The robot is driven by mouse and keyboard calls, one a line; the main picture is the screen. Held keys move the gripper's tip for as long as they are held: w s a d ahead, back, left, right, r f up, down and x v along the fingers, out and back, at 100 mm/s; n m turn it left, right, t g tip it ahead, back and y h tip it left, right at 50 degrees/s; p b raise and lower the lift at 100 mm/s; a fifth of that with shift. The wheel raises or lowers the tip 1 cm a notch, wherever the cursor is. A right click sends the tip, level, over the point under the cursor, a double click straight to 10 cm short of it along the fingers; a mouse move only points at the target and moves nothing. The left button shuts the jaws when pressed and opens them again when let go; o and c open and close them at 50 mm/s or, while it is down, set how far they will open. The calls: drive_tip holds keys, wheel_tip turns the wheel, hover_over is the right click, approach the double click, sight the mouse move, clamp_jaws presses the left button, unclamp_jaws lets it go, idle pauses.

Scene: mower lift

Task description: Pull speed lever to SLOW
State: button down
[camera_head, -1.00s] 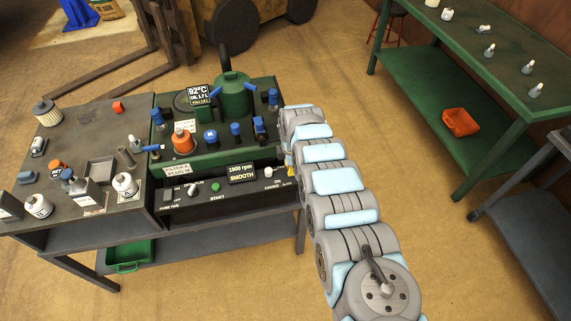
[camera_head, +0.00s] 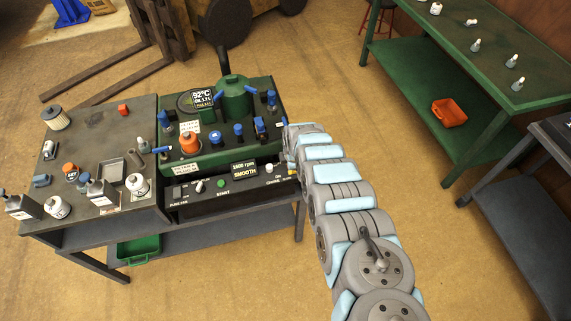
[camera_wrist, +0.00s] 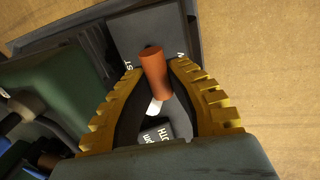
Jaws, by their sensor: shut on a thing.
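The speed lever shows in the wrist view as an orange-brown cylindrical grip (camera_wrist: 154,76) on a pale stem. My gripper (camera_wrist: 156,70) has its two yellow ribbed fingers closed around it, one on each side. The lever stands over a dark panel (camera_wrist: 158,25). Partial lettering "ST" shows by the left finger and "W" by the right finger. In the head view the lever and my fingers are hidden behind the end of my arm, at the right end of the green console (camera_head: 215,153). The console display (camera_head: 244,170) reads 1800 rpm, SMOOTH.
Blue-capped fittings and an orange cap (camera_head: 189,142) crowd the console top. A grey bench (camera_head: 105,135) with bottles and small parts adjoins it on the left. A green bench (camera_head: 440,75) stands at the right. Open floor lies between it and my arm.

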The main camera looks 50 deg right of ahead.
drive_tip(key=c, duration=1)
unclamp_jaws()
drive_tip(key=shift+s, duration=0.1)
drive_tip(key=shift+o, duration=0.2)
